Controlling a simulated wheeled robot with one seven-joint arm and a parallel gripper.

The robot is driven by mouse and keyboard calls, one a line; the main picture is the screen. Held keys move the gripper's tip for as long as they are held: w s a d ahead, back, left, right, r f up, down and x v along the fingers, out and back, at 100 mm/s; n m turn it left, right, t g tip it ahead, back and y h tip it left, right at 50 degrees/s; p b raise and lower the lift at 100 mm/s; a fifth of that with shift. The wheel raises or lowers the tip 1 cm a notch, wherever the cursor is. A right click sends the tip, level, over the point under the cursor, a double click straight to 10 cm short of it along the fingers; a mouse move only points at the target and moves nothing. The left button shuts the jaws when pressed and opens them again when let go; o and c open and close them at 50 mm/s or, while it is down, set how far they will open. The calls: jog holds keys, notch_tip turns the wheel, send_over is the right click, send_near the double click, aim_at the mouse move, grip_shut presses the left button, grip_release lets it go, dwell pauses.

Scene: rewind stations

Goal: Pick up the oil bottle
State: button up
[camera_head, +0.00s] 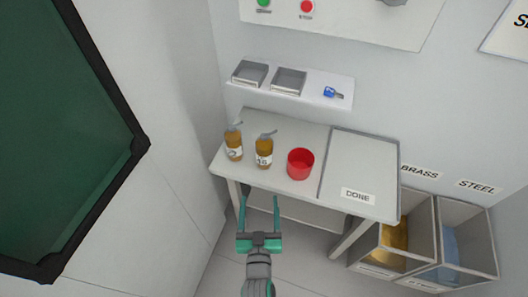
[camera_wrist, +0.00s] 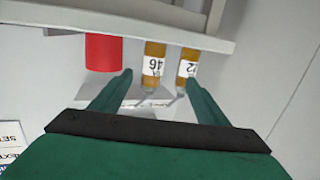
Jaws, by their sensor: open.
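Two amber pump bottles with white labels stand upright at the left of the table. The left bottle (camera_head: 233,145) has a label ending in 2; it also shows in the wrist view (camera_wrist: 187,65). The other bottle (camera_head: 264,152) reads 46 in the wrist view (camera_wrist: 153,62). Which one is the oil bottle I cannot tell. My gripper (camera_head: 260,204) is open and empty, in front of the table's near edge and apart from both bottles. In the wrist view, which is upside down, its fingertips (camera_wrist: 156,77) flank the 46 bottle in the picture.
A red cup (camera_head: 300,164) stands right of the bottles. A tray marked DONE (camera_head: 361,165) covers the table's (camera_head: 290,128) right side. BRASS and STEEL bins (camera_head: 412,215) stand at right.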

aim_at(262, 153)
jog(key=shift+m+t+h, duration=0.4)
jog(key=shift+t+h, duration=0.1)
jog(key=w+r, duration=0.1)
jog(key=w, duration=0.3)
jog(key=w+r, duration=0.2)
jog(key=w, duration=0.2)
jog(key=w+r, duration=0.2)
jog(key=w, duration=0.2)
jog(key=shift+w+d+r, duration=0.1)
jog(key=shift+w+d, duration=0.05)
jog(key=shift+w, duration=0.1)
jog(key=w, duration=0.4)
jog(key=shift+w+d+r, duration=0.1)
jog(key=shift+d, duration=0.05)
jog(key=shift+w+d+r, duration=0.1)
jog(key=shift+w+d, duration=0.1)
jog(key=shift+w, duration=0.9)
jog(key=shift+w+d+r, duration=0.1)
jog(key=shift+w+d, duration=0.05)
jog(key=shift+w, duration=0.9)
jog(key=shift+w+d, duration=0.2)
jog(key=shift+w, duration=0.9)
jog(key=shift+r, duration=0.1)
jog(key=c, duration=1.4)
jog(key=shift+r, duration=0.1)
